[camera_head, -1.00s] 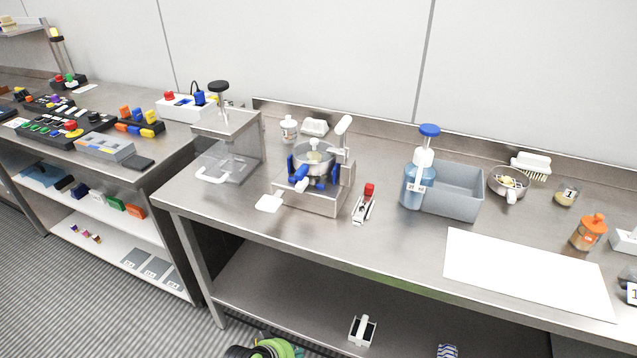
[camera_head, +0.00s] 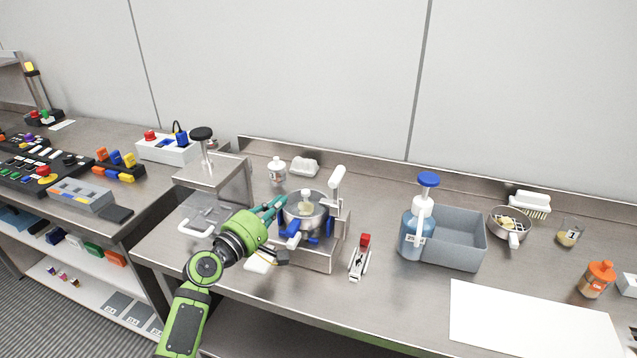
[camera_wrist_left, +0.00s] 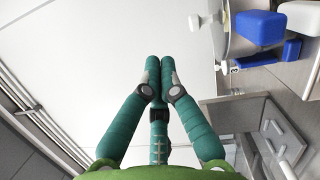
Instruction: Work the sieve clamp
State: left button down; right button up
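The sieve stand (camera_head: 325,256) is a metal block on the bench carrying a round metal sieve pan (camera_head: 304,217). Blue clamp parts (camera_head: 293,240) sit at the pan's front and sides. A white-ended lever (camera_head: 337,178) rises at the stand's right. My left gripper (camera_head: 283,202) is at the pan's left edge; whether it touches is unclear. In the left wrist view its teal fingers (camera_wrist_left: 160,60) are together with nothing between them, and blue parts (camera_wrist_left: 258,28) lie to their right. My right gripper is not in view.
A red-handled toggle clamp (camera_head: 360,258) stands right of the stand. A blue-topped pump bottle (camera_head: 417,230) and grey bin (camera_head: 462,236) are farther right. A white bottle (camera_head: 277,170) stands behind the sieve.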

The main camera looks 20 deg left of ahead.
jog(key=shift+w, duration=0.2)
pick_arm(q)
jog(key=x, duration=0.9)
jog(key=shift+w+d, duration=0.15)
jog(key=shift+w, duration=0.2)
jog(key=d+p, duration=0.1)
jog(key=d+r+p, duration=0.1)
jog(key=d+p, duration=0.1)
jog(key=shift+w, duration=0.1)
jog(key=shift+d, duration=0.5)
jog(key=shift+f, duration=0.15)
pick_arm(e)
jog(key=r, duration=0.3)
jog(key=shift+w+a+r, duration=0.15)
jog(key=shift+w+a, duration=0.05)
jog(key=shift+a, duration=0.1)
